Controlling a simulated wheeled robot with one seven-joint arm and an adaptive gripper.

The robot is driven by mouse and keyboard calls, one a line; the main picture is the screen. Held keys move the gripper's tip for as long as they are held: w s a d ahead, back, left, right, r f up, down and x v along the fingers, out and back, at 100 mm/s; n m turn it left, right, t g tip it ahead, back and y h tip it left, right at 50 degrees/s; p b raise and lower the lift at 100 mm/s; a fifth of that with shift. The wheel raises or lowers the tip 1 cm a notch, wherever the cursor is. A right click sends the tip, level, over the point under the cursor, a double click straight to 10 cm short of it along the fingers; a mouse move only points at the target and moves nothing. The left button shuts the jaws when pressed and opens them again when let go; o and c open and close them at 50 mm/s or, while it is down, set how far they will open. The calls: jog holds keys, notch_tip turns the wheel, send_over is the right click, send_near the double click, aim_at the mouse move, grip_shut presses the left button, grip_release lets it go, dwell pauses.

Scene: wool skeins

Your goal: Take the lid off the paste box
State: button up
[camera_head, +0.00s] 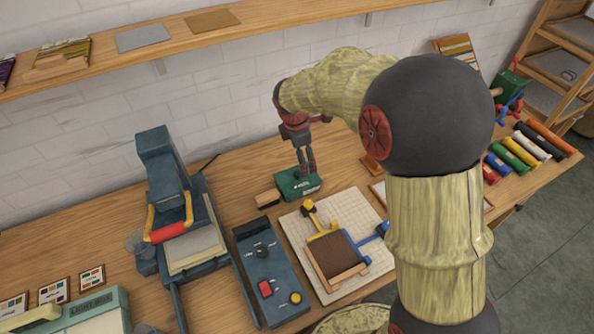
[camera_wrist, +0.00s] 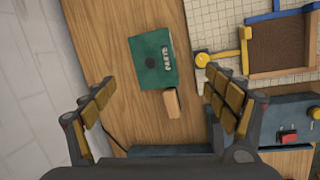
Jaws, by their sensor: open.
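The paste box (camera_head: 297,186) is a small green box at the back middle of the workbench. In the wrist view its green top (camera_wrist: 150,45) shows a white label and a dark round knob (camera_wrist: 151,64). The lid appears to sit on the box; its seam is too small to make out. My gripper (camera_head: 306,171) points down just above the box in the head view. In the wrist view its fingers (camera_wrist: 157,84) are wide apart, with nothing between them, and the box lies ahead between and beyond their tips. Contact cannot be told.
A small wooden block (camera_wrist: 172,103) sits beside the box. A gridded board (camera_head: 293,232) with a framed brown square (camera_head: 334,255) lies in front. A blue control panel (camera_head: 254,250) and a blue press (camera_head: 163,165) stand left. Coloured rolls (camera_head: 521,151) lie right.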

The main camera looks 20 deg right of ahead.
jog(key=shift+o, duration=1.3)
jog(key=w+a+f+n+p, duration=0.1)
jog(key=w+f+n+p, duration=0.1)
jog(key=w+f+n, duration=0.3)
notch_tip(320, 180, down, 3)
jog(key=shift+r+g+p, duration=0.1)
jog(key=shift+g+p, duration=0.2)
jog(key=shift+g, duration=0.1)
jog(key=n, duration=0.2)
send_over(296, 172)
jog(key=shift+h, duration=0.3)
jog(key=f, duration=0.3)
jog(key=s+a+f, duration=0.1)
jog(key=f, duration=0.1)
jog(key=shift+f, duration=0.15)
jog(key=x, duration=0.5)
jog(key=shift+w+f+b, duration=0.15)
jog(key=shift+f+b, duration=0.2)
jog(key=c, duration=0.4)
